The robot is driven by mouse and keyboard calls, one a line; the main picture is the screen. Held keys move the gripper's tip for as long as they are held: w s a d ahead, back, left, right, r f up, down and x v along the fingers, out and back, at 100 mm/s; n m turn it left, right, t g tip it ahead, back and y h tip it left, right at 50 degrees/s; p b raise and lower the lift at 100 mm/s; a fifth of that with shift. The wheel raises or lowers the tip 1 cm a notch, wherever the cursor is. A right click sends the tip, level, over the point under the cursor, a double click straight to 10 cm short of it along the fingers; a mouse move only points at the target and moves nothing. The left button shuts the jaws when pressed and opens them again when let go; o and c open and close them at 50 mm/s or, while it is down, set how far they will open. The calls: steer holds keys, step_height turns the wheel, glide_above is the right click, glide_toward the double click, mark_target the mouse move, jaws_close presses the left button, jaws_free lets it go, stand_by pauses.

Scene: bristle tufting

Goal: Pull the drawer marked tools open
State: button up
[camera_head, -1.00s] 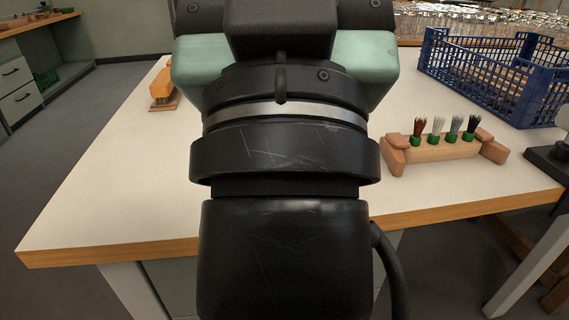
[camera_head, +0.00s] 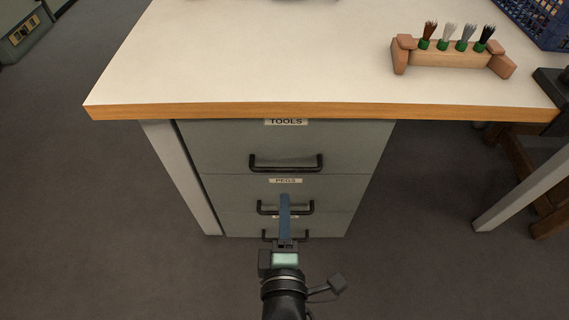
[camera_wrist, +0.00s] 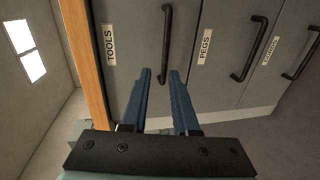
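The drawer marked TOOLS (camera_head: 225,146) is the top one in a grey-green cabinet under the table, and its front looks flush and shut. Its black bar handle (camera_head: 286,168) is level; in the wrist view the handle (camera_wrist: 166,45) appears upright, beyond the fingertips. The TOOLS label (camera_head: 286,122) sits just under the table edge and shows in the wrist view (camera_wrist: 110,45). My gripper (camera_head: 285,197) has blue fingers, which overlap in the head view. In the wrist view my gripper (camera_wrist: 161,72) is open and empty, its fingers apart, pointing toward the TOOLS handle without visible contact.
Below are the PEGS drawer handle (camera_head: 286,211) and a third drawer handle (camera_head: 270,236), both shut. The white tabletop (camera_head: 230,60) with its wooden edge overhangs above. A wooden brush holder (camera_head: 450,55) and a blue crate (camera_head: 540,22) stand on it. The floor left is clear.

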mark_target(285, 168)
steer(key=w+f+b, duration=0.1)
steer(key=w, duration=0.3)
steer(key=w+f+b, duration=0.1)
steer(key=w+b, duration=0.1)
steer(key=w, duration=0.2)
steer(key=w+f+b, duration=0.1)
steer(key=w, duration=0.3)
steer(key=shift+f+b, duration=0.25)
steer(key=shift+b, duration=0.05)
jaws_close()
stand_by(1.1)
